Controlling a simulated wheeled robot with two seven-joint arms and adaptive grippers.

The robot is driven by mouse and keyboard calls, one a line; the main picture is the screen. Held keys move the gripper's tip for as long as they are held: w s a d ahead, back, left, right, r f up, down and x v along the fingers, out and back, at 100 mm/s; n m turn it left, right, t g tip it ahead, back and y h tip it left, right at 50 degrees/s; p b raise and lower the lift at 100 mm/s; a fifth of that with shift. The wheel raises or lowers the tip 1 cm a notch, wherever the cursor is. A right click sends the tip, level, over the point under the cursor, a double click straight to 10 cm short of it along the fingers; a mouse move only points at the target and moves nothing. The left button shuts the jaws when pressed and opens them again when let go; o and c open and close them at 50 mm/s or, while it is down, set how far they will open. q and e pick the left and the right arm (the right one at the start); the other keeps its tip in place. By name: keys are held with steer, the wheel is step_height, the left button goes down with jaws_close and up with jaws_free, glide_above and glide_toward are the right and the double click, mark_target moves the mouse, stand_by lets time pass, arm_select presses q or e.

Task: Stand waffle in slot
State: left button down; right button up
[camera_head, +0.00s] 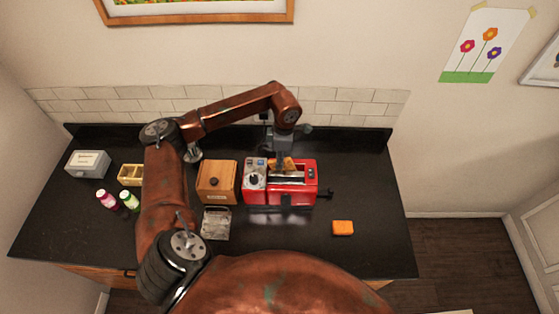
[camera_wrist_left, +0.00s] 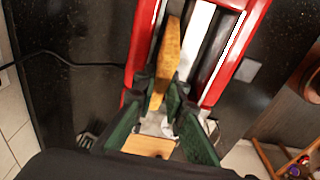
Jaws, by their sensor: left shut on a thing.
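The red toaster (camera_head: 307,195) stands on the dark counter with its slots running left to right. It fills the top of the left wrist view (camera_wrist_left: 236,58). My left gripper (camera_head: 283,160) is over the toaster, pointing down. It is shut on the golden-brown waffle (camera_wrist_left: 170,58), its green fingers on both sides of one end. The waffle is on edge, narrow side toward the wrist camera, and lines up with one long slot. I cannot tell how deep it sits; its lower part is hidden. My right gripper is not in view.
A wooden box (camera_head: 217,182) stands close left of the toaster, with a clear tray (camera_head: 216,223) in front. An orange block (camera_head: 343,228) lies front right. Two bottles (camera_head: 118,201) and a grey box (camera_head: 88,164) are at left. A cord (camera_wrist_left: 62,60) runs behind the toaster.

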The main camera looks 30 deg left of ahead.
arm_select(q)
steer(key=c, duration=1.9)
jaws_free()
steer(key=shift+o, duration=0.3)
steer(key=shift+o, duration=1.3)
steer(key=shift+r, duration=0.1)
steer(key=shift+r+p, duration=1.95)
steer(key=shift+r, duration=2.5)
steer(key=shift+s+f, duration=0.1)
steer(key=shift+f, duration=0.05)
